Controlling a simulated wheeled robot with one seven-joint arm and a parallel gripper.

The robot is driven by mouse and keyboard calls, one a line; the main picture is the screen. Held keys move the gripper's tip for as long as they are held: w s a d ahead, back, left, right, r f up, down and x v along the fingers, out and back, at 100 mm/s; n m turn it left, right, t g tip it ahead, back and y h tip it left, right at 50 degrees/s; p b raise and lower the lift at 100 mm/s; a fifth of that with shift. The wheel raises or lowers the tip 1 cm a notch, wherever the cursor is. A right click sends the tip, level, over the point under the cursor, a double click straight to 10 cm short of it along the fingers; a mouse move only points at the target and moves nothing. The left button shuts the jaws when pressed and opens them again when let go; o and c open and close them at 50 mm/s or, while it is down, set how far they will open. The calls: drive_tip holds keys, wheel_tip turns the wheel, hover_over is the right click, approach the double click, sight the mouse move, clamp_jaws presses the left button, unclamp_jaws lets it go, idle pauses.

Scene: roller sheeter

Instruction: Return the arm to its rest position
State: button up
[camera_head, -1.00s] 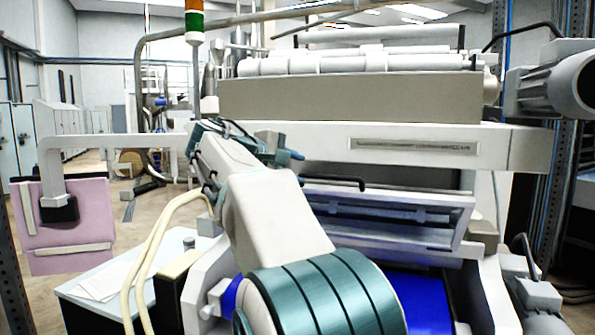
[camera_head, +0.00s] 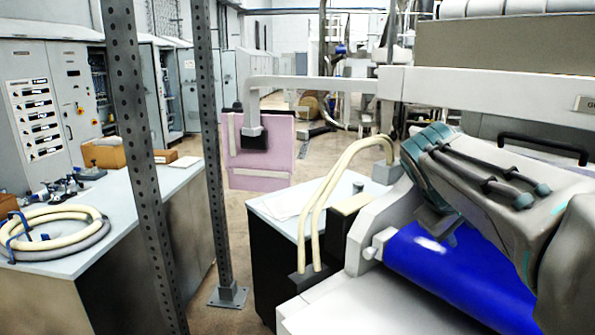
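My arm (camera_head: 505,185), grey with teal joint covers and black cables, reaches in from the right edge. It slants up and left to a bent teal joint (camera_head: 420,170) above the blue roller (camera_head: 465,275) of the sheeter. A small dark part of my arm hangs below that joint. I cannot make out fingers there, and my gripper is not clearly visible. Nothing held can be seen.
Two perforated steel posts (camera_head: 212,150) stand at the left, near a bench (camera_head: 125,205) with coiled hose (camera_head: 50,232). A pink panel (camera_head: 270,170) hangs from the machine's white arm. Pale hoses (camera_head: 312,215) rise beside the roller. Some floor (camera_head: 235,215) is clear.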

drive_tip(key=s+a+f+m+y, duration=0.2)
drive_tip(key=s+a+f+y, duration=0.1)
drive_tip(key=s+a+f, duration=0.4)
drive_tip(key=s+a+f+m+g+y, duration=0.1)
drive_tip(key=s+a+f+y, duration=0.2)
drive_tip(key=s+a+f, duration=0.3)
wheel_tip(320, 180, down, 5)
drive_tip(key=shift+s+a+r+m+y, duration=0.1)
drive_tip(key=shift+s+a+m+y, duration=0.3)
drive_tip(key=shift+s, duration=0.75)
drive_tip(key=shift+d, duration=0.1)
